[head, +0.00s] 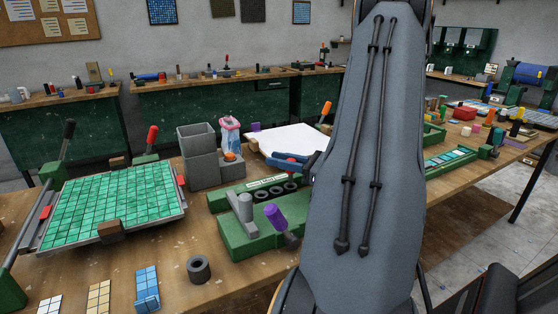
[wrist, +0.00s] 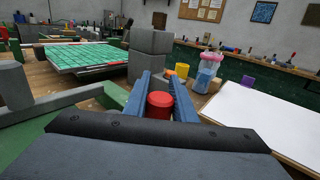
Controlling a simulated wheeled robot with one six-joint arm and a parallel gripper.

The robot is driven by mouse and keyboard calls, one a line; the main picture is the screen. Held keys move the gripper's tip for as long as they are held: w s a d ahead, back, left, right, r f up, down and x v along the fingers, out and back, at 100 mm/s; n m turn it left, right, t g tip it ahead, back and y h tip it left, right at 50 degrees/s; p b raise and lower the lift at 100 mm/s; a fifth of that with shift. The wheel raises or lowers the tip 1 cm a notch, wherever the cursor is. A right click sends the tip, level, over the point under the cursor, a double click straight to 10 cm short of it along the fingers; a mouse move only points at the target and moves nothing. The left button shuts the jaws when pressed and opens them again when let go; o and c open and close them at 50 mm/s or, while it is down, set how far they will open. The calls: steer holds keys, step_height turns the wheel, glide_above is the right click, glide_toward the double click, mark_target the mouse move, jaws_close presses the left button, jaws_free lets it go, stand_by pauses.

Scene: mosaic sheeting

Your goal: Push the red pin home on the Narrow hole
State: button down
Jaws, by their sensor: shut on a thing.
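My gripper (wrist: 161,80) has two blue jaws shut on the red pin (wrist: 160,105), whose round top shows between them in the wrist view. In the head view my gripper (head: 290,161) is above and behind the back edge of a green block (head: 233,238). A row of several dark round holes (head: 270,191) runs along this block, with a pale label strip (head: 266,180) behind it. The label is too small to read, so I cannot tell which is the Narrow hole. The pin's lower end is hidden, and I cannot tell whether it touches anything.
A grey post (head: 245,208) and a purple-handled lever (head: 278,218) stand on the block. Grey stepped bins (head: 198,150) and a pink-lidded bottle (head: 229,135) stand behind it. A white sheet (head: 290,138) lies at the back. A green tiled panel (head: 105,205) is left.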

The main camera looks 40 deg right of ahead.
steer(key=shift+f+b, duration=0.95)
steer(key=shift+f, duration=0.75)
steer(key=shift+a+f, duration=0.1)
steer(key=shift+f, duration=0.2)
steer(key=shift+s+a+f+b, duration=0.1)
steer(key=shift+a+f+b, duration=0.15)
steer(key=shift+f+b, duration=0.2)
steer(key=shift+a+f, duration=0.15)
steer(key=shift+f, duration=0.1)
steer(key=shift+r, duration=0.15)
steer(key=shift+d+r+p, duration=0.25)
steer(key=shift+r+p, duration=0.15)
steer(key=shift+r, duration=0.05)
steer(key=shift+d+r+p, duration=0.35)
steer(key=shift+r, duration=0.05)
steer(key=shift+a+r, duration=0.15)
steer(key=shift+r, duration=0.3)
steer(key=shift+r+p, duration=0.1)
steer(key=shift+p, duration=0.35)
stand_by(0.8)
